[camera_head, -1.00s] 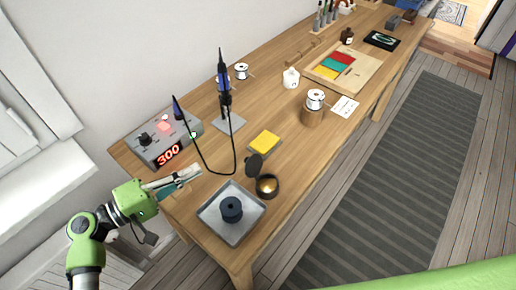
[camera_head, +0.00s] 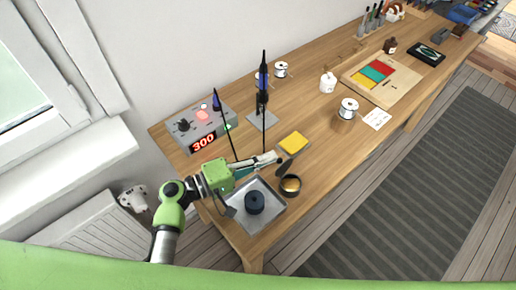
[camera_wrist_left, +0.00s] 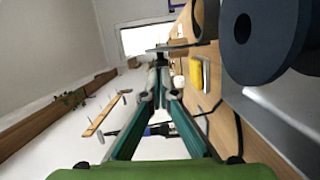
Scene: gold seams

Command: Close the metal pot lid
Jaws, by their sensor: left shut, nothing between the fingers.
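The small round metal pot (camera_head: 291,187) stands on the workbench beside the grey tray, its dark rim and gold-coloured inside showing. Its dark lid (camera_head: 284,168) is open, tilted up at the pot's back-left side. My left gripper (camera_head: 277,157) is shut and empty, its fingertips just behind the raised lid. I cannot tell whether they touch it. In the left wrist view the shut fingertips (camera_wrist_left: 160,68) point towards a thin, edge-on plate, probably the lid. My right gripper is not in view.
The grey tray (camera_head: 274,215) with a dark blue spool (camera_head: 255,202) lies below my left arm. A yellow sponge (camera_head: 293,142) is just behind the lid. A soldering station (camera_head: 196,128) with its cable and stand is at the left. Bare wood lies right of the pot.

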